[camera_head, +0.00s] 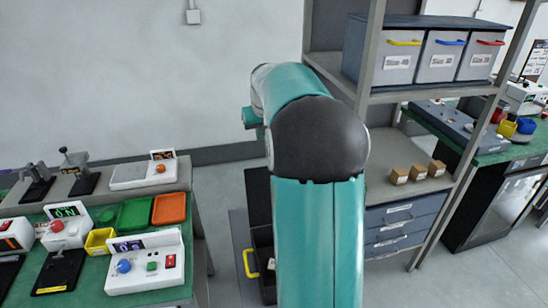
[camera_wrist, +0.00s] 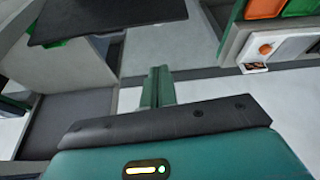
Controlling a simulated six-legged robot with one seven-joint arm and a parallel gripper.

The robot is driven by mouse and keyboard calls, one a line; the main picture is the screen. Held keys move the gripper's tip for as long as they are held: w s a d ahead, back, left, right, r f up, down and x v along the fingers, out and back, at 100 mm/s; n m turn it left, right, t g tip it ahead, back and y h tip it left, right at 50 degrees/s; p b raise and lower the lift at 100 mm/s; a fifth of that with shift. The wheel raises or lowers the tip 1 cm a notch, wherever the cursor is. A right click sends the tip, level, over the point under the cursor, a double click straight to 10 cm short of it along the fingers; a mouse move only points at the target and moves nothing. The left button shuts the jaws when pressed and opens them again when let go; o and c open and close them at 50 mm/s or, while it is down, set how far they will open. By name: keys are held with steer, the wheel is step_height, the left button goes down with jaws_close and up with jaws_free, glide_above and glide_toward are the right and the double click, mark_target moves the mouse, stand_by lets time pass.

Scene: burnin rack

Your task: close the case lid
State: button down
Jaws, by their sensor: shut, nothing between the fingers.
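A dark case (camera_head: 264,238) sits open on the floor in the head view, partly hidden behind my teal arm. Its dark lid (camera_head: 258,196) stands up at the back, and a yellow handle (camera_head: 250,263) shows at the front left. My gripper (camera_wrist: 158,86) shows in the wrist view with its teal fingers together and nothing between them. The fingers appear apart from everything around them. The case cannot be made out for certain in the wrist view.
A green bench (camera_head: 130,298) with devices, a green tray (camera_head: 134,213) and an orange tray (camera_head: 169,208) is at left. A shelf (camera_head: 430,96) with bins and small boxes stands at right, above blue drawers (camera_head: 400,226). Open floor (camera_head: 222,195) lies between bench and shelf.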

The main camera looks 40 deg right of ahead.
steer(key=d+f+m, duration=0.1)
steer(key=d+f, duration=0.4)
steer(key=d, duration=0.6)
step_height(320, 180, down, 10)
steer(key=shift+a, duration=0.2)
steer(key=shift+s+a+r, duration=0.1)
steer(key=shift+s+r, duration=0.05)
